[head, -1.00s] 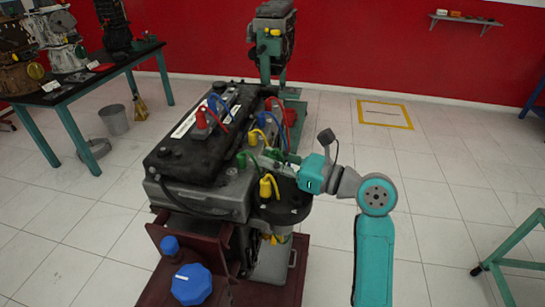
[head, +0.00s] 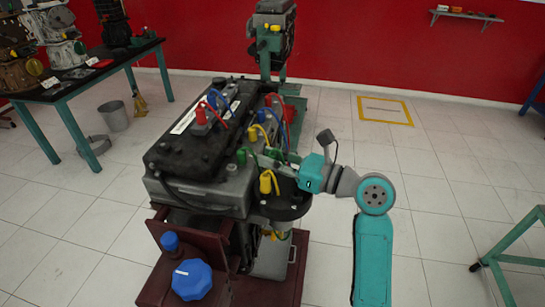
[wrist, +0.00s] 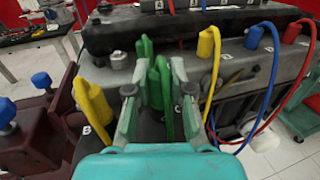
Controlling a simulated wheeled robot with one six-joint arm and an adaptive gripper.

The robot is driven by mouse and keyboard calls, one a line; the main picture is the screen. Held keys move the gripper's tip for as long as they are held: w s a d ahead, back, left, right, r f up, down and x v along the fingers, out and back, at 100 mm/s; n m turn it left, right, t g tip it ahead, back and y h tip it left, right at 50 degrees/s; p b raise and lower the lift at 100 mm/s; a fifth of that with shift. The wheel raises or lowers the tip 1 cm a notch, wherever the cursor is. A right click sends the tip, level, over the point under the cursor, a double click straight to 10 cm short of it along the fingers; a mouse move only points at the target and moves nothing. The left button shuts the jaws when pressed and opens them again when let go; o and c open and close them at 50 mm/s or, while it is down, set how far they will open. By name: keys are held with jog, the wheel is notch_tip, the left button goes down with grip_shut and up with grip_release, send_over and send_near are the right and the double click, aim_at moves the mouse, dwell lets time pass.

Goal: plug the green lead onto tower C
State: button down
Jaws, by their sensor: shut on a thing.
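In the wrist view the two fingers of my gripper (wrist: 158,100) are shut on the green lead (wrist: 160,85), whose boot stands upright between them. A letter C shows beside the right finger, low down. My fingers hide the lower end of the boot, so I cannot tell whether it sits on tower C or just above it. A second green boot (wrist: 143,50) stands right behind, at the engine's edge. In the head view my gripper (head: 268,160) reaches in from the right, over the round black part beside the engine; green shows around its fingers.
A yellow lead (wrist: 93,105) stands at the letter B, left of my gripper. Another yellow boot (wrist: 207,42) is close on the right, with blue (wrist: 255,38) and red (wrist: 292,32) boots beyond. Their wires loop down near my right finger.

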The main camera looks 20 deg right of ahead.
jog(key=shift+f, duration=0.5)
dwell(0.4)
jog(key=c, duration=0.9)
grip_release()
jog(key=shift+c, duration=0.2)
jog(key=shift+s+d, duration=0.1)
jog(key=v, duration=1.1)
jog(key=shift+s+d+r, duration=0.3)
jog(key=shift+r, duration=0.1)
